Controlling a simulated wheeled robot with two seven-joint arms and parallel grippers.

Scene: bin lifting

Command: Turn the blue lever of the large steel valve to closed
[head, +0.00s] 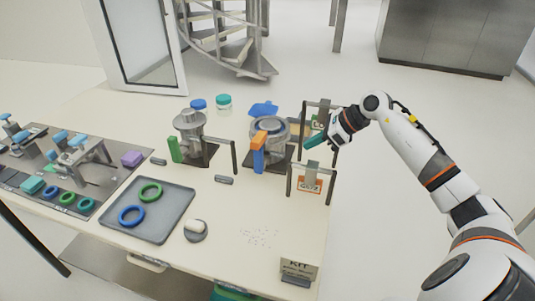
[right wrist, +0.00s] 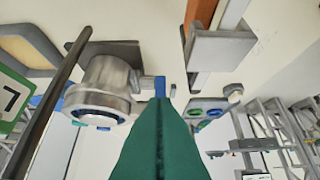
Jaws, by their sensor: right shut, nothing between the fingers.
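The large steel valve (head: 270,126) stands on a dark base right of the table's middle. Its blue lever (head: 258,160) is at the front and hangs downward in the picture, with an orange part above it. My right gripper (head: 312,142) is to the right of the valve, apart from the lever in the head view. Its green fingers are shut and empty. In the right wrist view the fingers (right wrist: 161,103) point toward a small blue piece, with a steel cylinder (right wrist: 105,85) to the left. I cannot tell whether they touch it. My left gripper is not in view.
Two sign frames stand close by, one behind my gripper (head: 320,120) and one in front (head: 310,182). A smaller steel valve (head: 190,124) with a green lever stands left. A grey tray (head: 170,222) holds rings. The front right table is mostly clear.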

